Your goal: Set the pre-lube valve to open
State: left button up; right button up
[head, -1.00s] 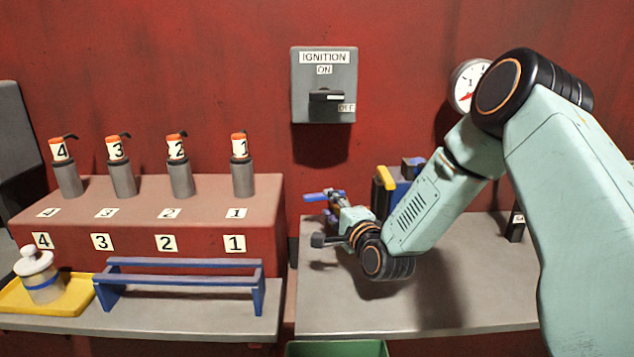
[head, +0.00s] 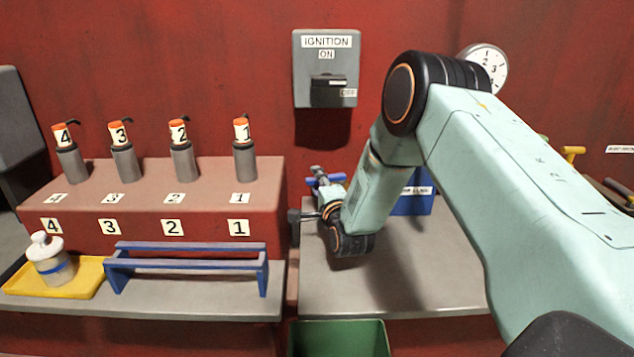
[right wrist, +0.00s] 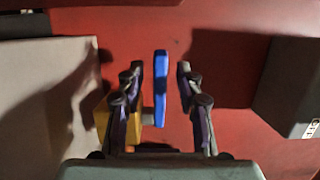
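A blue handle (head: 328,180) shows at the back of the right-hand grey bench, partly hidden by my right gripper. A blue box (head: 412,206) behind my arm bears a white label that ends in what looks like "LUBE"; its left part is hidden. My right gripper (head: 320,178) is at the blue handle. In the right wrist view, the fingers of my right gripper (right wrist: 160,85) are apart, with the blue handle (right wrist: 161,85) upright between them and a gap on both sides. A yellow part (right wrist: 103,120) shows behind the left finger. My left gripper is not in view.
The ignition switch (head: 326,70) is on the red wall above. A gauge (head: 487,66) is partly behind my right arm. A blue rack (head: 185,247) and yellow tray (head: 95,270) are on the left bench. A green bin (head: 340,340) is below. The right bench front (head: 400,290) is clear.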

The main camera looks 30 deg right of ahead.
jog(key=shift+w+d, duration=0.2)
jog(key=shift+w, duration=0.2)
grip_shut()
dwell(0.6)
